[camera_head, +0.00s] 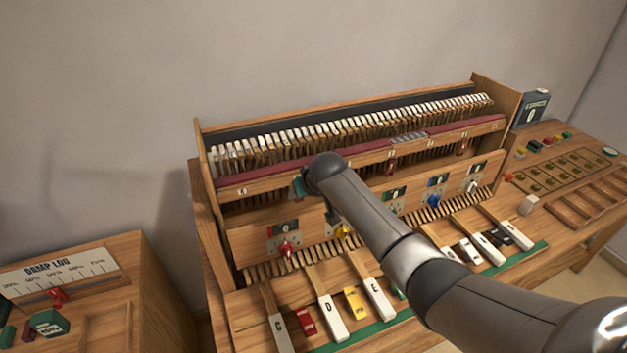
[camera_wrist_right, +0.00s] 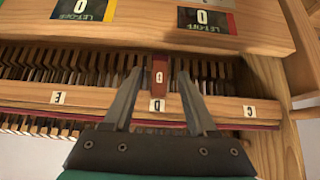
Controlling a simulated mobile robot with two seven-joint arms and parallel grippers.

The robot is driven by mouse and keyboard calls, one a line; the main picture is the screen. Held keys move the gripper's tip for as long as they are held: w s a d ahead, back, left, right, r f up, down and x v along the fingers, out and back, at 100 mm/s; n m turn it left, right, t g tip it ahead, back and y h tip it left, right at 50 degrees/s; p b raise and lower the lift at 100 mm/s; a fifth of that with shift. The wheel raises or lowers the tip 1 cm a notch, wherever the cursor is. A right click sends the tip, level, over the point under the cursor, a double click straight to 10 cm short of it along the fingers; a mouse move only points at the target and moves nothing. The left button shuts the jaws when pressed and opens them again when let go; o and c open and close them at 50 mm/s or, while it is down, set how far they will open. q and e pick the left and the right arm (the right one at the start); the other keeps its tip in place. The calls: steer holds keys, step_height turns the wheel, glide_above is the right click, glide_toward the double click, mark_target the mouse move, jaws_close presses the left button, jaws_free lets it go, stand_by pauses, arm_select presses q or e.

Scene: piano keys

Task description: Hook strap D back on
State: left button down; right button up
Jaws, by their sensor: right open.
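In the right wrist view, strap D (camera_wrist_right: 160,76) is a small red-brown tab with a pale tag, lined up with the rail label D (camera_wrist_right: 157,104). My right gripper (camera_wrist_right: 159,73) is open, its two fingers on either side of the strap with a narrow gap each side. The strap's lower end and any hook are too small to tell. In the head view my right gripper (camera_head: 299,187) is mostly hidden behind my arm, in front of the red-topped wooden rail (camera_head: 270,181), and strap D is hidden. My left gripper is not in view.
Other red-brown straps (camera_head: 390,165) hang along the rail to the right. Below, a panel carries coloured knobs (camera_head: 287,249) and let-off displays. The lettered keys (camera_head: 331,309) lie in front. A wooden side post (camera_wrist_right: 265,100) stands close right of my gripper in the wrist view.

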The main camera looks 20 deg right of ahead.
steer(key=v, duration=1)
steer(key=shift+r, duration=0.15)
steer(key=shift+s, duration=0.1)
